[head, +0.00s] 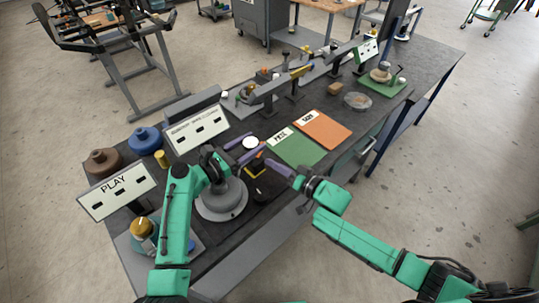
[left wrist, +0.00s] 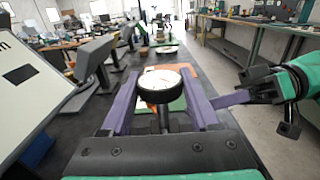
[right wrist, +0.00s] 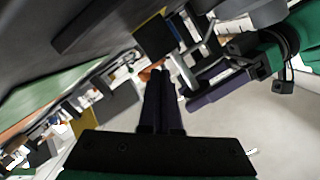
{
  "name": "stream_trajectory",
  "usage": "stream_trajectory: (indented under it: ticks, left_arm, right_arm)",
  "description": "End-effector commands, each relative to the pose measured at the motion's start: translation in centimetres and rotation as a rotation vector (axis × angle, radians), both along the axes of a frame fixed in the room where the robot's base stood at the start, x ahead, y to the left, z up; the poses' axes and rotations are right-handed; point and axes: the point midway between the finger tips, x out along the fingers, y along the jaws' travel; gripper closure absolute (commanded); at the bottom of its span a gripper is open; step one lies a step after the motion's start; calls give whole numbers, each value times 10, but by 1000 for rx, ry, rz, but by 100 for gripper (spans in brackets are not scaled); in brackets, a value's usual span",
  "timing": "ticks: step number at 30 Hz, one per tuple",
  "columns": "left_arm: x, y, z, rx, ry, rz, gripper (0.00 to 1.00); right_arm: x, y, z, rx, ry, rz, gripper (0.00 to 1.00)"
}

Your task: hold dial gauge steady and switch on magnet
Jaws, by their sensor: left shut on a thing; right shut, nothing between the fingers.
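The dial gauge (head: 250,142) has a round white face and a black rim; its face also shows in the left wrist view (left wrist: 160,79). My left gripper (head: 246,149) is shut on the gauge, with one purple finger on each side. Below it is a black and yellow block (head: 256,169), seemingly the magnet base, also in the right wrist view (right wrist: 155,37). My right gripper (head: 268,163) is shut and empty, its fingertips close beside the block. I cannot tell whether they touch it. The magnet's switch cannot be made out.
A green mat (head: 297,149) and an orange mat (head: 325,129) lie behind on the dark bench. A PLAY sign (head: 118,191), blue pot (head: 144,141) and brown pot (head: 103,162) stand at left. A glass dish (head: 357,101) lies farther back.

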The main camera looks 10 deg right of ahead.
Motion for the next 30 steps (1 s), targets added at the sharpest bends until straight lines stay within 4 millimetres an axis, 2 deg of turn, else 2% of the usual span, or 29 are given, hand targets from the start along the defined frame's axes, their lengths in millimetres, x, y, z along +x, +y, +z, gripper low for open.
stream_trajectory:
  ticks: [5, 18, 30]
  left_arm:
    - [-1, 0, -2, 1, 3, -1, 100]
    - [-1, 0, -2, 3, 3, -1, 100]
    - [-1, 0, -2, 3, 3, -1, 100]
  right_arm:
    - [-4, 0, 0, 1, 1, 0, 100]
    - [-47, 2, 1, 1, 2, 0, 100]
    - [-50, 2, 2, 0, 0, 0, 100]
